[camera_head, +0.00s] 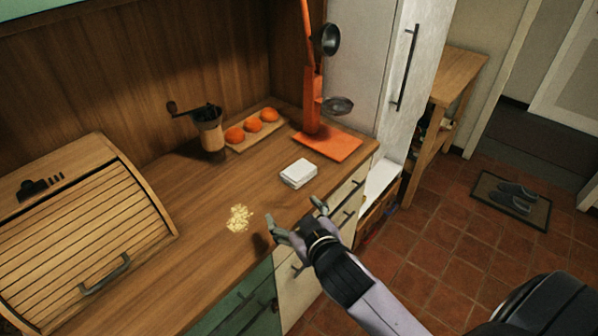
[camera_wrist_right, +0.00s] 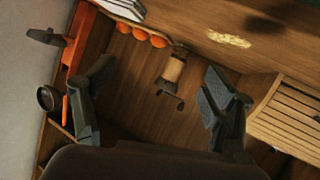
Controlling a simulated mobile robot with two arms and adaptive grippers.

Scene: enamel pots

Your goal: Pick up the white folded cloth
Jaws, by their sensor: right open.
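The white folded cloth (camera_head: 298,173) lies on the wooden counter near its front edge, left of the orange scale's base. In the right wrist view the cloth (camera_wrist_right: 124,8) is cut off by the top edge, above the gap between the fingers. My right gripper (camera_head: 296,217) is open and empty, at the counter's front edge, nearer to the camera than the cloth and apart from it. Its two fingers also show spread in the right wrist view (camera_wrist_right: 158,92). My left gripper is in neither view.
An orange scale (camera_head: 328,143) stands at the counter's right end. Oranges on a board (camera_head: 242,145) and a coffee grinder (camera_head: 208,130) stand along the back. A crumb pile (camera_head: 239,218) lies left of my right gripper. A bread box (camera_head: 85,225) fills the left. Bare counter surrounds the cloth.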

